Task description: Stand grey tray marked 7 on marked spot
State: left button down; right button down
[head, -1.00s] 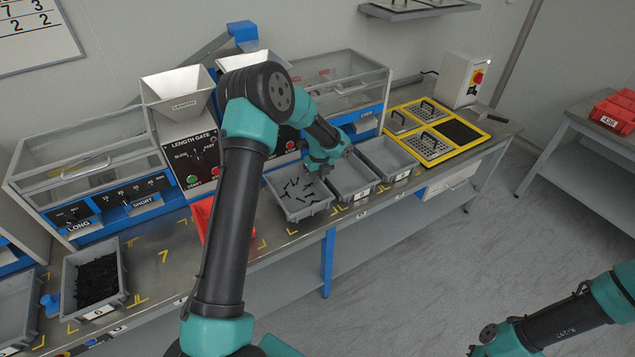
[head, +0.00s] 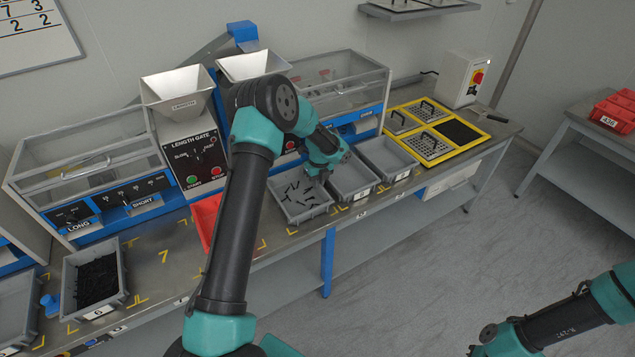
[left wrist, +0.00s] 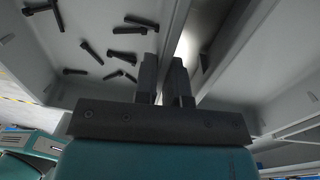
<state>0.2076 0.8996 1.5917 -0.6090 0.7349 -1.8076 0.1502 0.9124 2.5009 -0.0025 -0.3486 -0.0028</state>
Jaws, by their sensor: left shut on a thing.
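A grey tray (head: 290,216) with several loose black bolts stands on the bench, left of two empty grey trays; I cannot read its number. The bolts also show inside the tray in the left wrist view (left wrist: 85,85). My left gripper (head: 316,178) is at its right rim, beside the neighbouring tray. In the left wrist view my left gripper (left wrist: 164,75) is shut on the tray's wall. A yellow 7 (head: 166,256) marks a bare bench spot between yellow corner marks. My right gripper is out of view.
A red tray (head: 205,217) stands partly behind my left arm, between the bolt tray and the 7 spot. Tray 6 (head: 124,275), full of black pieces, is left of the spot. An empty grey tray (head: 352,183) adjoins the bolt tray. Machines line the back.

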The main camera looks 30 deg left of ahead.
pick_arm(q)
jog(key=c, duration=1.2)
grip_release()
jog(key=shift+f, duration=0.1)
notch_tip(320, 180, up, 12)
jog(key=shift+w+d, duration=0.25)
jog(key=shift+w, duration=0.15)
